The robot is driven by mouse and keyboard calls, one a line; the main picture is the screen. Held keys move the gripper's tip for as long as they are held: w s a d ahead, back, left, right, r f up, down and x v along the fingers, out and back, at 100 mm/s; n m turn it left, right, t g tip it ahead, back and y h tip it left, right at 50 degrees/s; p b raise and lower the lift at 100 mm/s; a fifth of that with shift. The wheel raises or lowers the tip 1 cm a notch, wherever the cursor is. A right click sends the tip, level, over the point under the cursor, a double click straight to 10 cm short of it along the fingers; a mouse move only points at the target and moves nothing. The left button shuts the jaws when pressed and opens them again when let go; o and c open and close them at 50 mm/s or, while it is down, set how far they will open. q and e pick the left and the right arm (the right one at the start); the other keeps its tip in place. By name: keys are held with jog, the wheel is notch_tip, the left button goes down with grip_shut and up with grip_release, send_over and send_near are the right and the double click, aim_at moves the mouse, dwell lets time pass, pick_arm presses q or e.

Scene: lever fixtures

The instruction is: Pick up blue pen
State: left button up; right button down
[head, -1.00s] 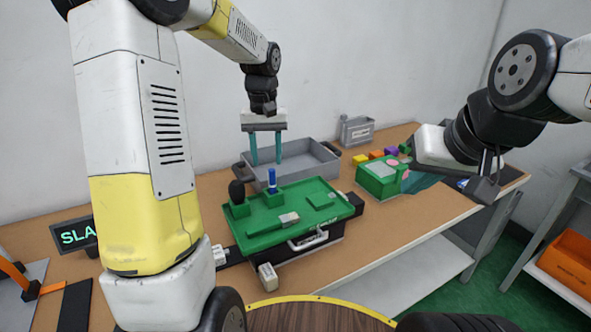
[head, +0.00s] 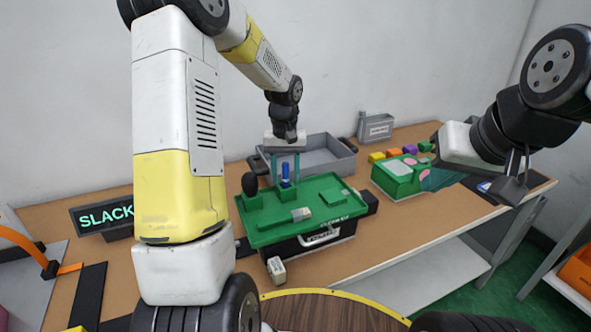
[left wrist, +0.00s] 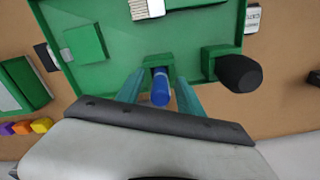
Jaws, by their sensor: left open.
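The blue pen (head: 285,172) stands upright in a small green holder at the back edge of a green tray (head: 270,238). It also shows in the left wrist view (left wrist: 160,88), seen from above, between my fingers. My left gripper (head: 286,178) points down over the holder, its two teal fingers open on either side of the pen. In the left wrist view the left gripper (left wrist: 164,85) has gaps between its fingers and the pen. My right gripper (head: 512,185) hangs at the right above the bench; its jaws are not clear.
A black knob-like object (head: 250,185) stands just left of the pen. A grey bin (head: 320,158) lies behind the tray. A green box (head: 398,178) and several coloured blocks sit to the right. A SLACK sign (head: 103,216) stands at the left.

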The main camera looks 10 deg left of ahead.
pick_arm(q)
jog(key=shift+c, duration=0.4)
grip_shut()
